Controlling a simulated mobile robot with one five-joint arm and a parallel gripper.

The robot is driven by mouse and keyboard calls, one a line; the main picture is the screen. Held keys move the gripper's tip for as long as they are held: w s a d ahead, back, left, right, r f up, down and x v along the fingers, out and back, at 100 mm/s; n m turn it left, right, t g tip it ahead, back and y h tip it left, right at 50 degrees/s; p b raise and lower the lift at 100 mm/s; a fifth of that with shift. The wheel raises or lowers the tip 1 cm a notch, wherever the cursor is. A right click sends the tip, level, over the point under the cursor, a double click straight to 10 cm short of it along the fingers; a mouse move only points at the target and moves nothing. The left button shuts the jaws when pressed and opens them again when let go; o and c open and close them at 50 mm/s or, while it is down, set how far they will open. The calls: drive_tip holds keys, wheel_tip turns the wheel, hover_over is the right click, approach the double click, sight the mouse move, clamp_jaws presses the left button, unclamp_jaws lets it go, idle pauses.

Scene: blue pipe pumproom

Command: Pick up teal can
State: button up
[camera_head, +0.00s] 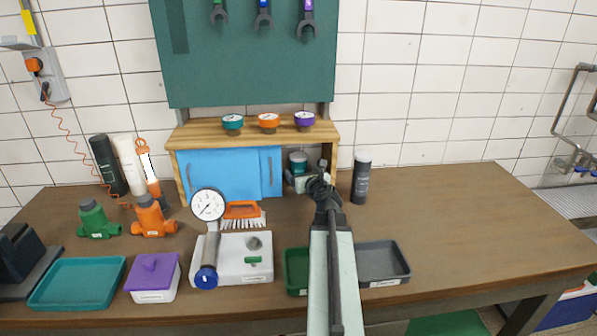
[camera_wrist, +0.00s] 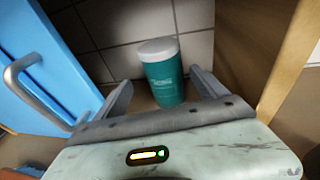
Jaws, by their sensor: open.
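The teal can (camera_wrist: 165,80), with a white lid, stands upright inside the open part of the wooden cabinet, near its tiled back. In the head view the can (camera_head: 298,160) shows behind my gripper, and its lower part is hidden. My gripper (camera_wrist: 160,97) is open in the wrist view, with one finger to each side of the can's lower part. The can appears between or just beyond the fingertips; I cannot tell whether it touches them. In the head view my gripper (camera_head: 303,180) reaches into the cabinet opening.
A blue sliding door (camera_wrist: 40,65) with a metal handle (camera_wrist: 25,75) is close on the left, and a wooden side wall (camera_wrist: 278,60) on the right. A dark can (camera_head: 361,180) stands right of the cabinet. The bench's right side is clear.

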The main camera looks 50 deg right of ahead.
drive_tip(key=x, duration=0.3)
drive_tip(key=b+x, duration=0.1)
drive_tip(key=x, duration=0.2)
drive_tip(key=shift+d+f, duration=0.15)
drive_tip(key=shift+d, duration=0.2)
drive_tip(key=shift+s, duration=0.1)
drive_tip(key=shift+c, duration=0.9)
clamp_jaws()
drive_tip(key=shift+a, duration=0.1)
